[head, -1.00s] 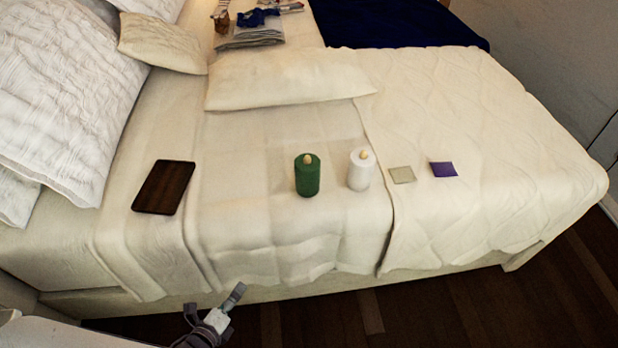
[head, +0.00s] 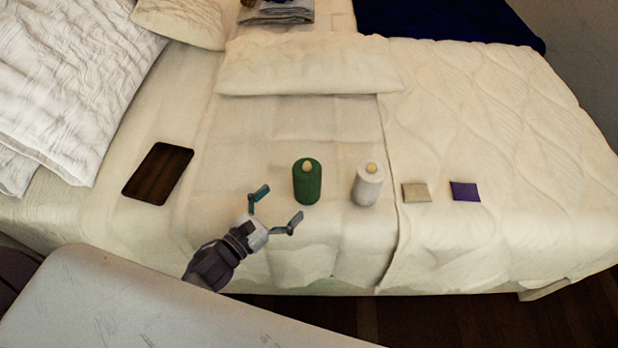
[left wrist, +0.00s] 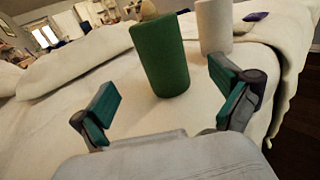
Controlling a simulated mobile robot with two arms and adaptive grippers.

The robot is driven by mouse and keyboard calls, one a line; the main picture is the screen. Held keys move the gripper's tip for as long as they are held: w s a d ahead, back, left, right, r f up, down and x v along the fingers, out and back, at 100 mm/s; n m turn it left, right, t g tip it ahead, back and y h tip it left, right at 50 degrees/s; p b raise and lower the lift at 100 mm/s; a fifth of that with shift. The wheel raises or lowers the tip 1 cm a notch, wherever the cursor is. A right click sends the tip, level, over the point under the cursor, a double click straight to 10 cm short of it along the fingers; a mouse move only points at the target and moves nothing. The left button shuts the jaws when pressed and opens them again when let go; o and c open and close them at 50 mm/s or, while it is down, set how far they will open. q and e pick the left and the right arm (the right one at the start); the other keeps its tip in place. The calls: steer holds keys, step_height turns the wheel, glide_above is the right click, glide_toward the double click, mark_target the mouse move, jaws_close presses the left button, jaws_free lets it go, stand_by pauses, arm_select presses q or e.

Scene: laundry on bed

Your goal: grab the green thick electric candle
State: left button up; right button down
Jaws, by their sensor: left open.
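The green thick candle (head: 307,182) stands upright on the bed, with a pale flame-shaped tip on top. My left gripper (head: 277,206) is open and empty, just short of the candle on its lower left side in the head view. In the left wrist view the green candle (left wrist: 160,58) stands ahead of the spread fingers of my left gripper (left wrist: 168,100), between them in the picture and not gripped. My right gripper is not in view.
A white candle (head: 367,184) stands close to the right of the green one. A beige square (head: 416,192) and a purple square (head: 465,191) lie further right. A dark brown tray (head: 158,174) lies left. A pillow (head: 310,64) lies behind.

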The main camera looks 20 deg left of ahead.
mark_target(297, 189)
arm_select(q)
steer(key=x, duration=0.3)
steer(key=shift+x, duration=0.95)
steer(key=x, duration=0.2)
steer(key=shift+w+d+f, duration=0.15)
steer(key=shift+w+d, duration=0.1)
steer(key=shift+w, duration=0.05)
steer(key=shift+w+d, duration=0.15)
steer(key=shift+w, duration=0.35)
steer(key=c, duration=1.2)
steer(key=shift+c, duration=0.8)
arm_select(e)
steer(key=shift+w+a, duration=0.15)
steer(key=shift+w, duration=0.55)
